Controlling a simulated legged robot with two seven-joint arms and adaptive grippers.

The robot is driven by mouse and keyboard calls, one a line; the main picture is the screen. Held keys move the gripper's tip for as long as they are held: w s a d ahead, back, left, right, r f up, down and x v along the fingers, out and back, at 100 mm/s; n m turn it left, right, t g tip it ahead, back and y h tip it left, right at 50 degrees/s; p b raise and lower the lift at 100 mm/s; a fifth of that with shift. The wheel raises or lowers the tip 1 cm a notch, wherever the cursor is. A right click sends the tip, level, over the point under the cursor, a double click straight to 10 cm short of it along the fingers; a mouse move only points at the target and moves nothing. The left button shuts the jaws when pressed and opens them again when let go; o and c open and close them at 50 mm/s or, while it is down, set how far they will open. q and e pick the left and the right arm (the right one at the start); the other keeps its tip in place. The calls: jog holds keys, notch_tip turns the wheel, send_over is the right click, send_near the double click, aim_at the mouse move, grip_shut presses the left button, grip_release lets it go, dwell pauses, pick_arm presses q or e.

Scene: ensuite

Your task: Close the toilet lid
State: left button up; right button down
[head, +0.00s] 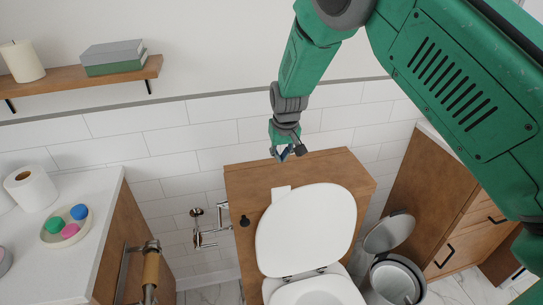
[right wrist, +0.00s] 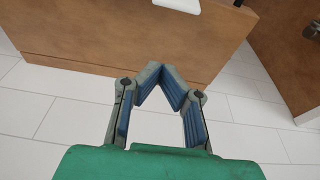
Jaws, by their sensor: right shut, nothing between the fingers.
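The white toilet lid (head: 306,228) stands raised, leaning back toward the wooden cistern box (head: 245,180). Its hinges show at the bottom, above the white toilet seat (head: 317,292), which is cut off by the frame edge. My right gripper (head: 285,155) is over the back of the box top, near the tiled wall, above the lid's upper edge and apart from it. In the right wrist view its fingertips (right wrist: 160,72) meet, empty. A white edge, likely the lid (right wrist: 180,5), shows at the top there, beyond the wooden box (right wrist: 130,40). My left gripper is not in view.
A counter (head: 95,235) with a paper roll (head: 32,188) and a dish of coloured soaps stands left. A metal holder (head: 205,230) is on the wall left of the toilet. An open-lidded bin (head: 392,280) and a wooden cabinet (head: 420,190) stand right.

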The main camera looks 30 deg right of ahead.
jog(key=p+x, duration=0.1)
jog(key=x, duration=0.8)
jog(key=shift+w+d+f, duration=0.1)
jog(key=shift+w+f, duration=0.1)
jog(key=shift+f, duration=0.05)
jog(key=s, duration=0.1)
jog(key=s+p, duration=0.2)
jog(key=shift+s+a+r, duration=0.25)
jog(key=shift+a+r, duration=0.15)
jog(key=shift+s+a, duration=0.25)
jog(key=shift+a, duration=0.25)
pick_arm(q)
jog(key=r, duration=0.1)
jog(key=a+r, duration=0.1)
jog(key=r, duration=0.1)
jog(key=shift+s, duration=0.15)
